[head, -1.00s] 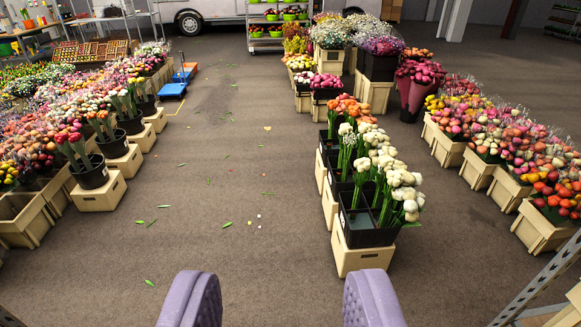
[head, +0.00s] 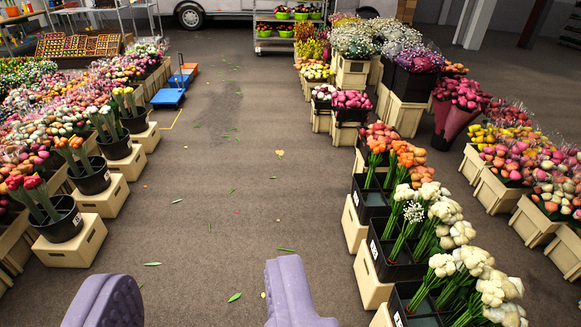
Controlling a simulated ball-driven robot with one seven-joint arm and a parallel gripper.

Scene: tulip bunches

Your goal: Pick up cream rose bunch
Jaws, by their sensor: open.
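Cream-white flower bunches (head: 465,260) stand in black buckets (head: 395,262) in the row to the right of the aisle. Several cream heads lean to the right over the bucket edges. I cannot tell for sure which are roses. My gripper (head: 203,310) shows as two purple padded fingers at the bottom of the head view. The fingers are apart with bare floor between them, so it is open and empty. It is left of the cream bunches and apart from them.
Pale crates (head: 355,226) carry the buckets on the right. Another flower row with black buckets (head: 62,222) lines the left. A blue trolley (head: 168,97) stands farther back. The grey aisle floor (head: 235,175) between is clear but for scattered leaves.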

